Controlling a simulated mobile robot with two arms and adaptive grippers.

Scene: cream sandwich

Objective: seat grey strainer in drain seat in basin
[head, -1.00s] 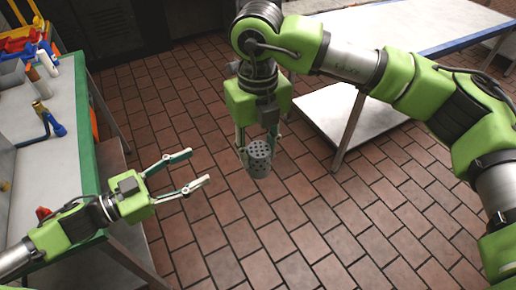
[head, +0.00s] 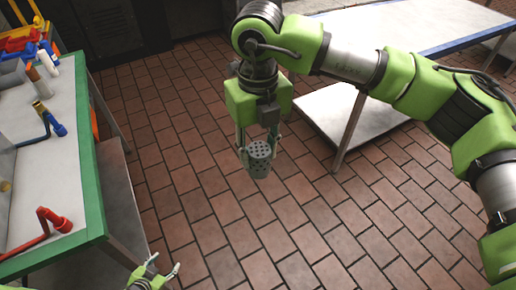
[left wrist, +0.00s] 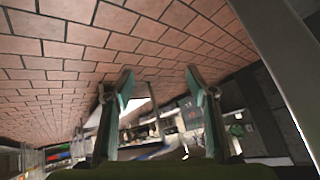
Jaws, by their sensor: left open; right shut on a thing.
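The grey strainer (head: 260,158), a perforated cup, is held in my right gripper (head: 259,150) in the head view, above the brick floor. The right gripper points down and its fingers are shut on the strainer's sides. My left gripper (head: 162,268) is at the bottom edge of the head view, open and empty, beside the green-edged table. Its two fingers also show apart in the left wrist view (left wrist: 160,88), with nothing between them. The basin shows only in part, as a metal wall (head: 5,185) at the left edge; its drain seat is out of view.
The green-edged table (head: 88,150) at left carries a red pipe tool (head: 45,225), a blue-handled tool with a yellow end (head: 50,120), bottles (head: 45,62) and a bin of coloured items (head: 28,38). The brick floor (head: 220,225) between is clear.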

